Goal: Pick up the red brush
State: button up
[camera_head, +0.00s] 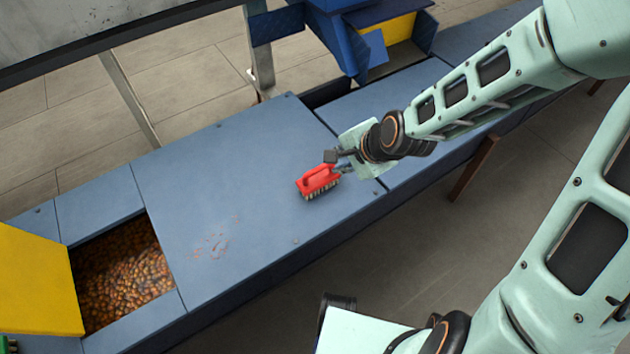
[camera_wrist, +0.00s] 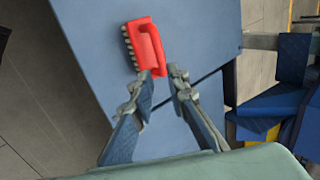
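The red brush (camera_head: 318,181) stands on the blue tabletop, bristles down and handle up, near the table's front edge. In the wrist view the red brush (camera_wrist: 146,48) lies just ahead of and partly behind my left-hand finger, its pale bristles facing left. My gripper (camera_head: 338,162) is low over the table at the brush's right end. In the wrist view my gripper (camera_wrist: 161,72) has its fingertips apart, the left one overlapping the brush's near end and the right one just clear of it. Contact cannot be told.
The blue table (camera_head: 215,190) is mostly bare, with a faint reddish smear (camera_head: 215,246) left of the brush. A blue frame (camera_head: 340,35) rises behind.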

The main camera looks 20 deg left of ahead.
aim_at(322, 167)
jog(key=b+x, duration=0.1)
jog(key=x, duration=0.1)
jog(key=b+x, duration=0.1)
jog(key=x, duration=0.1)
jog(key=shift+s+a+f, duration=0.15)
jog(key=shift+f, duration=0.05)
jog(key=shift+b+x, duration=1.85)
jog(key=shift+x, duration=1.4)
jog(key=shift+r, duration=0.1)
jog(key=shift+c, duration=0.7)
grip_shut()
jog(key=shift+r, duration=0.1)
